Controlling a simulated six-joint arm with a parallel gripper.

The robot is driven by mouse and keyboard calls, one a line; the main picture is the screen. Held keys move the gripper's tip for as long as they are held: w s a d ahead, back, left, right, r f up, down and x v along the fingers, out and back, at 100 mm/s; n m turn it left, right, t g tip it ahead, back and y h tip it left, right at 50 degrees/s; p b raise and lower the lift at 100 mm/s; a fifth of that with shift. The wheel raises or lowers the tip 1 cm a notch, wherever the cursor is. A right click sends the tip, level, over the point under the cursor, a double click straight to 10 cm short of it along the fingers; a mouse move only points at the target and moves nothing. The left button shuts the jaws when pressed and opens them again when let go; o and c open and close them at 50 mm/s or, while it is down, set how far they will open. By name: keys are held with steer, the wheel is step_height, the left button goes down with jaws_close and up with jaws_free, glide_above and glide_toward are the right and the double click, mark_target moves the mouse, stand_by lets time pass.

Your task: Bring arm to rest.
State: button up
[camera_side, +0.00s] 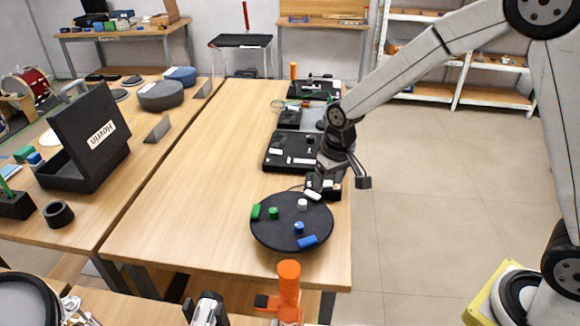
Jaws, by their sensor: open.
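My gripper (320,189) hangs from my arm, which reaches in from the upper right. It points down over the right edge of the wooden table (190,200), just behind the round black pad (270,234). Its fingertips are small and dark here; they look empty. A white block (312,195) lies at the back rim of the pad, close below the gripper in the picture; I cannot tell whether they touch. The pad also holds a green block (255,212), a green cylinder (273,213), a white cylinder (302,204), a blue cylinder (298,228) and a blue block (308,241).
Black cases (292,150) and electronics stand behind the gripper along the table's right side. The table's left half is clear. An open black box (90,135) stands on the left table. An orange clamp-like part (289,285) rises at the front. Open floor (430,220) lies to the right.

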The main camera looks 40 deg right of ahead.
steer(key=s+d+r+n+t, duration=0.1)
steer(key=s+d, duration=0.2)
steer(key=s, duration=1.2)
steer(key=shift+s+d, duration=0.15)
steer(key=shift+s, duration=0.1)
jaws_close()
stand_by(0.9)
